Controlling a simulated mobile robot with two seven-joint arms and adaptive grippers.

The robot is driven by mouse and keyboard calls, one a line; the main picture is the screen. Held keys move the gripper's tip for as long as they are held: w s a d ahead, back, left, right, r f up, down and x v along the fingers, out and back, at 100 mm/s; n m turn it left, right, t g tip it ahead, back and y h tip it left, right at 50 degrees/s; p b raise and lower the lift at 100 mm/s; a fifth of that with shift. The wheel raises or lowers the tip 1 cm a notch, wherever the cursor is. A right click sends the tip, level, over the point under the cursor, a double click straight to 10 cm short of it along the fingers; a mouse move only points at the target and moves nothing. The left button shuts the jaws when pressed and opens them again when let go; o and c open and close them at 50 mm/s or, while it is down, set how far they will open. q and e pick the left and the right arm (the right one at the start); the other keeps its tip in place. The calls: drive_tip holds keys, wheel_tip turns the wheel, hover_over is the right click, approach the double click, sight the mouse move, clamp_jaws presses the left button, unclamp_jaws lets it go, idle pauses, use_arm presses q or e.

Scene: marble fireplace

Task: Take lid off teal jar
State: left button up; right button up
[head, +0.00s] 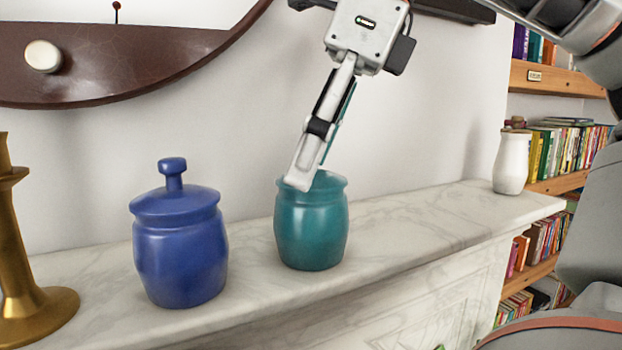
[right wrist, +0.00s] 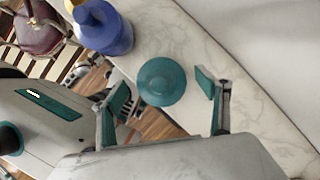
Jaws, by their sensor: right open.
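The teal jar (head: 311,232) stands upright on the marble mantel. Its lid (head: 330,183) is on top, and the knob is hidden behind my gripper in the head view. In the right wrist view the round teal lid (right wrist: 162,82) shows from above. My right gripper (head: 303,180) reaches down over the jar, its fingers at lid height in the head view. In the right wrist view the gripper (right wrist: 163,92) is open, one finger on each side of the lid, with gaps visible. Whether a finger touches the lid I cannot tell. My left gripper is not in view.
A blue lidded jar (head: 180,250) stands left of the teal jar. A brass candlestick (head: 25,290) is at the far left, a white jar (head: 511,165) at the mantel's right end. The wall is close behind. The marble mantel (head: 420,225) is clear right of the teal jar.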

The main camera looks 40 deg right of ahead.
drive_tip(key=c, duration=1.2)
drive_tip(key=shift+r, duration=0.1)
use_arm(q)
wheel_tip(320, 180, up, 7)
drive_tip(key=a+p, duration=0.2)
drive_tip(key=p, duration=0.6)
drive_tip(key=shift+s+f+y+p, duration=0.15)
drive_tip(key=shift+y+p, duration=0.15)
drive_tip(key=shift+p, duration=0.05)
use_arm(e)
wheel_tip(320, 180, up, 28)
